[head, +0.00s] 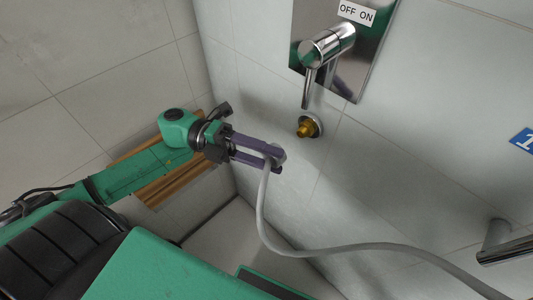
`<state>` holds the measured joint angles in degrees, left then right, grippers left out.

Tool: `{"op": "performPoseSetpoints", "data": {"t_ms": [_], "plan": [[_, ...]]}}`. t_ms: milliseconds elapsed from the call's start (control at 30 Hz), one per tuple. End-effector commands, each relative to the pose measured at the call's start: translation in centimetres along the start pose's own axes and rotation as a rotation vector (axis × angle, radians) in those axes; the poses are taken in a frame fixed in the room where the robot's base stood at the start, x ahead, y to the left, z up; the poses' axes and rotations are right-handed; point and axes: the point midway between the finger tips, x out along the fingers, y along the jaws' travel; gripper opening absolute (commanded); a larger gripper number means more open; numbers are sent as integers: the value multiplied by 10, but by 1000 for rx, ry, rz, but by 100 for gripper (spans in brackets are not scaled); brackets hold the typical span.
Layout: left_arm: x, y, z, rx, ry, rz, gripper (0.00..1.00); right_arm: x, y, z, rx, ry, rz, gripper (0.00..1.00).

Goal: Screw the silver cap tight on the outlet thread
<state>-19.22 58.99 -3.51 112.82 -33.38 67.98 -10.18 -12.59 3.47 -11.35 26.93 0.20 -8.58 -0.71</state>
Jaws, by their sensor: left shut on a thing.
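The outlet thread (306,130) is a short brass stub on a round silver flange on the tiled wall, below the mixer. It is bare. My left gripper (275,160) has long purple fingers and is shut on the silver cap (280,154) at the end of a grey hose (262,205). The fingers hide most of the cap. The cap is below and to the left of the outlet, apart from it. The hose hangs from the cap, bends, and runs off to the lower right. My right gripper is not in view.
A chrome mixer (328,45) on a shiny plate sits above the outlet, its lever hanging down close to the thread. An "OFF ON" label (357,12) is above. A wooden slatted seat (165,180) is behind my left arm. A chrome bar (505,248) sticks out lower right.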

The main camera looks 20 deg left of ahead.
Motion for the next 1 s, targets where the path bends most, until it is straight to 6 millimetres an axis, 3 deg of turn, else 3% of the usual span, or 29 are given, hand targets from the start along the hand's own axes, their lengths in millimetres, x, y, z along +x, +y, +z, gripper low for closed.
{"op": "performPoseSetpoints", "data": {"t_ms": [33,200,400,1000], "plan": [[2,7,5,6,2,1,0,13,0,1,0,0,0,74],[9,8,22,6,-1,3,0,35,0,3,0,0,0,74],[17,4,42,3,-2,-1,0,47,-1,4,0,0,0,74],[20,2,48,-2,-2,1,0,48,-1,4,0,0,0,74]]}}
